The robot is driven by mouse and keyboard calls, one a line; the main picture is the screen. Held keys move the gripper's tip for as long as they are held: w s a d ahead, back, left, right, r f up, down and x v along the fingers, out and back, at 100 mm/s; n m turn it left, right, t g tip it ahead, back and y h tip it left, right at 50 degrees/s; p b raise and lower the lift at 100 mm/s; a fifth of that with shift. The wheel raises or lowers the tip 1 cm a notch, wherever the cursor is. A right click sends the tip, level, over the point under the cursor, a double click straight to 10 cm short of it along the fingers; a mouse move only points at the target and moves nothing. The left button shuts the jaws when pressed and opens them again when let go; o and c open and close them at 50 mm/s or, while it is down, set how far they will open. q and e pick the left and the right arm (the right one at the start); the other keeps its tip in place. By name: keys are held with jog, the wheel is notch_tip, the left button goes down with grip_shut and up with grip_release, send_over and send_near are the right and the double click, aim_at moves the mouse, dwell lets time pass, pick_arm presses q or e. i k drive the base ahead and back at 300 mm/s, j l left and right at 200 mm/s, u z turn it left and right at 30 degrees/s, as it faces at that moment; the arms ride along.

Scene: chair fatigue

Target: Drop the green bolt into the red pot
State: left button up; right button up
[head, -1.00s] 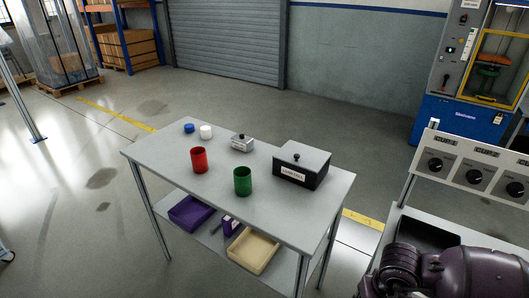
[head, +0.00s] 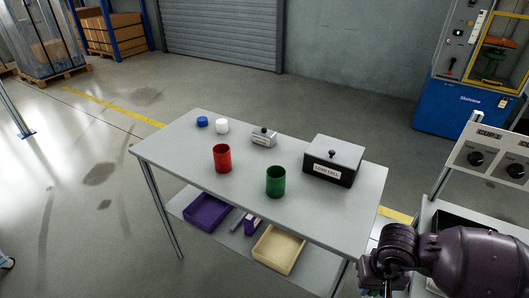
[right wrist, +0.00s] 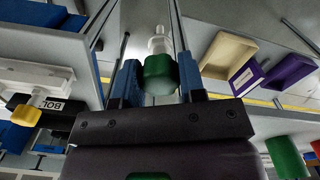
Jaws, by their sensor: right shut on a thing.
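The red pot (head: 222,158) stands upright on the grey table, left of the green pot (head: 276,181). In the right wrist view, my right gripper (right wrist: 160,84) is shut on the green bolt (right wrist: 160,70), its blue fingers either side of the green head. The bolt's pale shaft points away from the gripper. In the head view my right gripper (head: 372,276) is at the lower right, beside the table's right end and apart from the red pot; the bolt cannot be made out there. My left gripper is not in view.
On the table (head: 182,150) stand a dark lidded box (head: 332,161), a small grey box (head: 264,137), a white cap (head: 222,126) and a blue cap (head: 202,122). The lower shelf holds a purple bin (head: 207,210) and a cream bin (head: 279,248). A knobbed panel (head: 490,155) stands at right.

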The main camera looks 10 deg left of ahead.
aim_at(223, 170)
jog(key=i+j, duration=0.15)
jog(key=j, duration=0.35)
jog(key=i+j+z, duration=0.1)
jog(key=j, duration=0.4)
jog(key=i+j+z, duration=0.1)
jog(key=j, duration=0.4)
